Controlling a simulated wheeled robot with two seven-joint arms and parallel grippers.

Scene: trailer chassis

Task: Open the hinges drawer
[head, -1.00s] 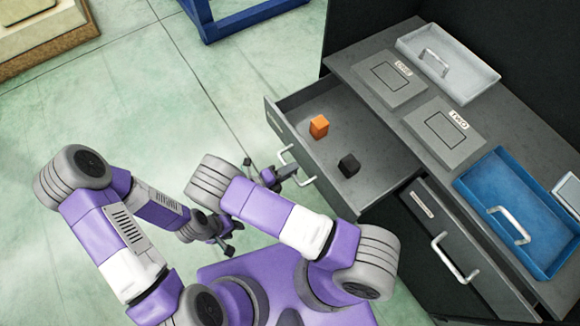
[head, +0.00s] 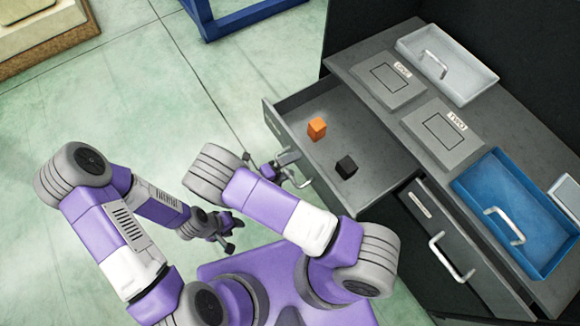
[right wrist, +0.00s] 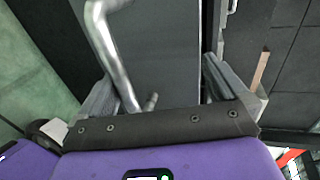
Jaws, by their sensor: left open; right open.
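A grey drawer (head: 318,157) stands pulled out from the cabinet, with an orange block (head: 317,128) and a black block (head: 346,166) inside. The label on its front is too small to read. Its handle (right wrist: 112,50) lies between the fingers of my right gripper (right wrist: 158,75) in the right wrist view, nearer the left finger. My right gripper (head: 280,163) is open at this drawer front. A second drawer (head: 455,250) to its right is shut, with a label I cannot read and a pale handle (head: 446,258). My left gripper (head: 228,236) is open and empty over the floor.
On the cabinet top are a white tray (head: 470,80), two grey labelled panels (head: 390,80) and a blue tray (head: 535,225) with a handle. A blue frame (head: 240,20) stands at the back. Green floor left of the drawer is clear.

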